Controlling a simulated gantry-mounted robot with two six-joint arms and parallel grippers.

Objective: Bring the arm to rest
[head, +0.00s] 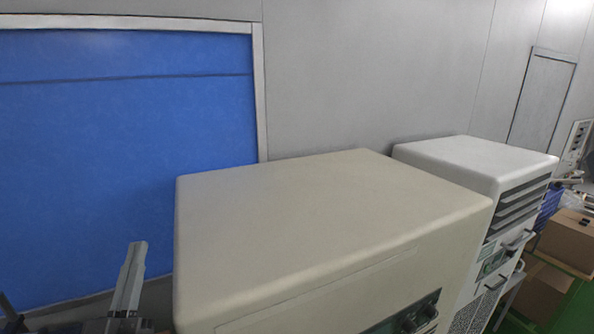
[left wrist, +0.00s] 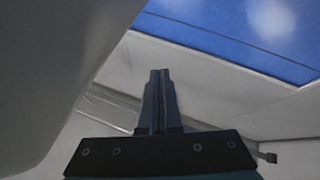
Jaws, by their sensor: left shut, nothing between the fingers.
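My left gripper (head: 130,280) shows at the lower left of the head view, in front of the blue panel and just left of the large beige machine. Its fingers point up. In the left wrist view the two fingers of my left gripper (left wrist: 159,75) are together, with nothing between them. A pale surface fills the left side of that view, close to the fingers; I cannot tell whether it touches them. My right gripper is not in view.
The beige machine (head: 310,220) fills the middle of the head view. A second white machine (head: 480,160) stands behind it to the right. A blue panel (head: 120,150) covers the left wall.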

